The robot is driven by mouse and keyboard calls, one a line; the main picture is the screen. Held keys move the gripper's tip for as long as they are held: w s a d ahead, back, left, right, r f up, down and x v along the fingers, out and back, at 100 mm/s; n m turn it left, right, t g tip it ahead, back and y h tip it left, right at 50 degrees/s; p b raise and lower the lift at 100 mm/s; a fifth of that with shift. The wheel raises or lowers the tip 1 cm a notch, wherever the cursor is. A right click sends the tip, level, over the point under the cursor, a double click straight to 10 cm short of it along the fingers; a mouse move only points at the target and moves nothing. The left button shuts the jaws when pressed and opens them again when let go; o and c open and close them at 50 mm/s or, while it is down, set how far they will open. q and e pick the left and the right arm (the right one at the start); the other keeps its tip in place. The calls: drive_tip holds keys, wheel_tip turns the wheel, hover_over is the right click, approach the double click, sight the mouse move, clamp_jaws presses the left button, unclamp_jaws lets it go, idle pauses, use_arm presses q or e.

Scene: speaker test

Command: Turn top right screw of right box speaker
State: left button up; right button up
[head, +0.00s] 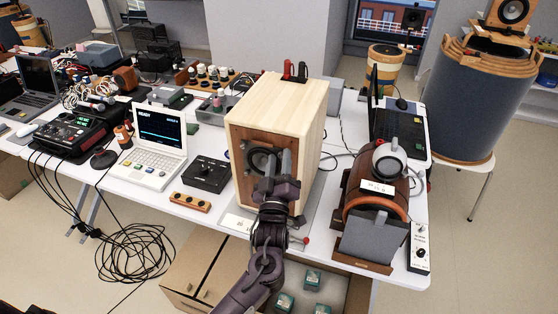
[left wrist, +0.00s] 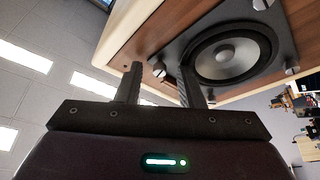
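A pale wooden box speaker (head: 300,112) stands upright on the table, its brown front with a dark driver panel facing me. My left gripper (head: 277,162) is in front of that panel, fingers apart, hiding its right part in the head view. In the left wrist view, the speaker's grey cone (left wrist: 224,54) sits on a dark plate with silver screws at its corners. One screw (left wrist: 159,69) shows between the open fingers (left wrist: 160,82); I see no contact. Another screw (left wrist: 292,70) is at the right. My right gripper is not in view.
A white laptop (head: 155,145) and a black control box (head: 207,174) stand left of the speaker. A rounded wooden device (head: 362,185) stands close on its right. A small red knob (head: 306,240) is near the table's front edge.

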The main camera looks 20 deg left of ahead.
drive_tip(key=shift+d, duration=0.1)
use_arm(q)
clamp_jaws()
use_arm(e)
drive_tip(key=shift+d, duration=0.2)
